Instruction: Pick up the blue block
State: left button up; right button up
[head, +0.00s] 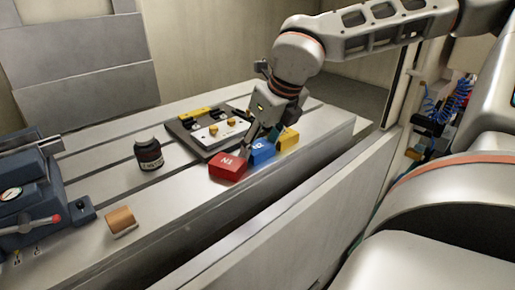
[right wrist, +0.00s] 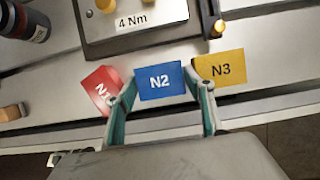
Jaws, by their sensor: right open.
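The blue block (head: 262,152) marked N2 sits on the slotted table between a red block (head: 228,167) and a yellow block (head: 288,138). In the right wrist view the blue block (right wrist: 159,81) lies between the fingertips of my right gripper (right wrist: 160,88), which is open. The red block (right wrist: 100,90) is close to the left finger and the yellow block (right wrist: 220,69) close to the right one. In the head view my right gripper (head: 262,138) points down at the blue block and partly covers it. My left gripper is not in view.
A plate fixture with yellow knobs (head: 215,133) stands just behind the blocks. A dark jar (head: 149,154), a tan block (head: 121,221) and a blue-grey machine with a gauge (head: 35,195) are to the left. The table's front edge is close to the blocks.

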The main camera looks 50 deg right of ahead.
jog(key=c, duration=1)
jog(key=shift+r, duration=0.1)
